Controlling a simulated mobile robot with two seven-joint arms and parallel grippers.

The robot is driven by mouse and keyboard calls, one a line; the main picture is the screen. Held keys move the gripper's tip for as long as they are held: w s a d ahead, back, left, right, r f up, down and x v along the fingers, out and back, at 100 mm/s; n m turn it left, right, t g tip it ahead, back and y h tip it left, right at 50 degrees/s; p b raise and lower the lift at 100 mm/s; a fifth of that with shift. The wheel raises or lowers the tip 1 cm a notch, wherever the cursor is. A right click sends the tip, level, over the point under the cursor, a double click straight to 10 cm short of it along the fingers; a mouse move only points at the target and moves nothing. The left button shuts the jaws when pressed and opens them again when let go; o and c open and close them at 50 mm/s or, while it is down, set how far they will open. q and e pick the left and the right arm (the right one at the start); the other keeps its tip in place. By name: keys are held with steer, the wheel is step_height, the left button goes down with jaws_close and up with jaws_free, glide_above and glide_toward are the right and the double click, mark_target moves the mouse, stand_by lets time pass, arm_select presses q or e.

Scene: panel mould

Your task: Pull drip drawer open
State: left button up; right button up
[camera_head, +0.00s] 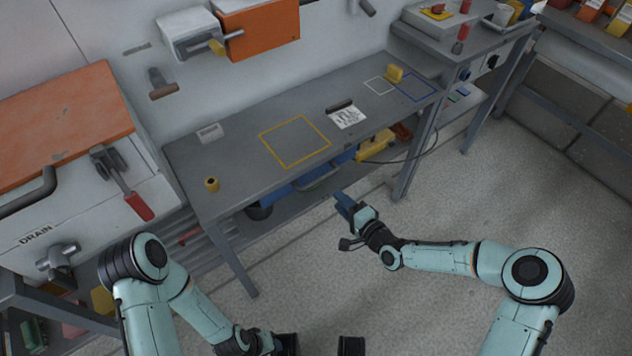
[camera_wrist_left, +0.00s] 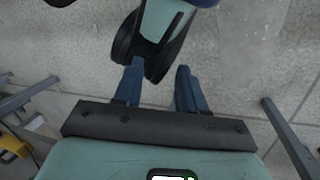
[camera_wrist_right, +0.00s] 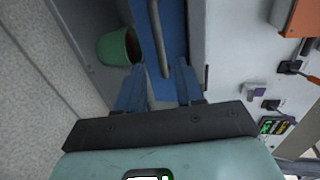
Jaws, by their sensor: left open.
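The drip drawer (camera_head: 278,195) looks to be the blue-fronted unit under the grey bench, partly hidden by the bench top. In the right wrist view its blue front (camera_wrist_right: 172,22) carries a grey bar handle (camera_wrist_right: 158,40). I cannot tell how far it is out. My right gripper (camera_head: 345,203) is in front of the bench, and its blue fingers (camera_wrist_right: 160,66) are apart. The handle's near end shows between and just beyond the fingertips; I see no grip on it. My left gripper (camera_wrist_left: 158,68) is open and empty, low over the floor near my body.
The grey bench (camera_head: 235,175) stands over the drawer. A green bucket (camera_wrist_right: 118,47) sits beside the blue front. A yellow object (camera_head: 375,145) lies under the bench to the right. An orange-topped DRAIN cabinet (camera_head: 60,120) stands left. The floor (camera_head: 440,205) before the bench is open.

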mark_target(319, 179)
steer(key=b+x, duration=0.2)
steer(key=x, duration=1)
steer(key=shift+w+f, duration=0.1)
steer(key=shift+f, duration=0.05)
arm_select(q)
steer(key=shift+t+y, duration=0.3)
steer(key=shift+t, duration=0.2)
steer(key=w+f, duration=0.1)
steer(key=w+a, duration=0.1)
steer(key=w+f, duration=0.1)
steer(key=shift+w+a+f, duration=0.25)
steer(key=shift+w+f, duration=0.05)
steer(key=shift+f, duration=0.05)
arm_select(e)
jaws_close()
